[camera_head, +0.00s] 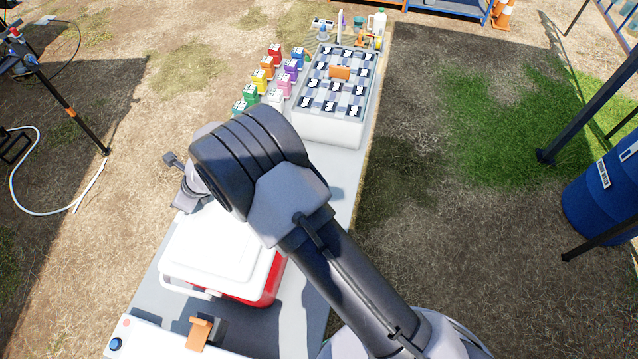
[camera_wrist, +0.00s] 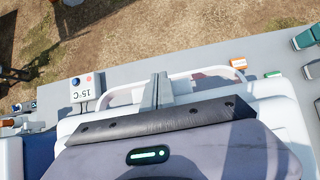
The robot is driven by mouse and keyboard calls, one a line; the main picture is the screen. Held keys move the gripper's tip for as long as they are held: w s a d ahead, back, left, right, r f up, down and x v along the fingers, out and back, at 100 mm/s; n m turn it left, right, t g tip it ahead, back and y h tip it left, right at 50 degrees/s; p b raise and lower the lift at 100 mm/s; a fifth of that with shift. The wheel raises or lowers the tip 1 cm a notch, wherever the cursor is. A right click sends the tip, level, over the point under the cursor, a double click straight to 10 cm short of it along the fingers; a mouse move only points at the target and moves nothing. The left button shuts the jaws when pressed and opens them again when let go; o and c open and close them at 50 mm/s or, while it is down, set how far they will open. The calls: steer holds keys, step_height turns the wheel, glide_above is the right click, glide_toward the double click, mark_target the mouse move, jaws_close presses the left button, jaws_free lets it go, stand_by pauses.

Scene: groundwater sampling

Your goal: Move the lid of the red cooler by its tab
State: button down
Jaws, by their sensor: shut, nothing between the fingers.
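The red cooler (camera_head: 268,287) stands on the grey table in the head view, with its white lid (camera_head: 220,245) lying on top. My arm hides the lid's far right part. The white lid (camera_wrist: 288,122) also shows around the lower part of the wrist view. My gripper (camera_wrist: 160,80) is shut and empty, with its fingertips over the lid's edge beside a white handle bar (camera_wrist: 212,71). I cannot tell whether the fingers touch the lid. I cannot make out the tab; my gripper's body covers much of the lid.
A white crate (camera_head: 325,130) of labelled bottles and rows of small coloured bottles (camera_head: 265,72) stand at the table's far end. A white box with an orange lever (camera_head: 199,333) is at the near end.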

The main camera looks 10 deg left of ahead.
steer(key=shift+s+d+f, duration=0.15)
steer(key=shift+d+f, duration=0.1)
steer(key=shift+f, duration=0.3)
steer(key=w+v, duration=0.1)
steer(key=v, duration=1.7)
steer(key=shift+s+a+r+p, duration=0.3)
steer(key=shift+s+a+p, duration=0.05)
steer(key=shift+a+p, duration=0.1)
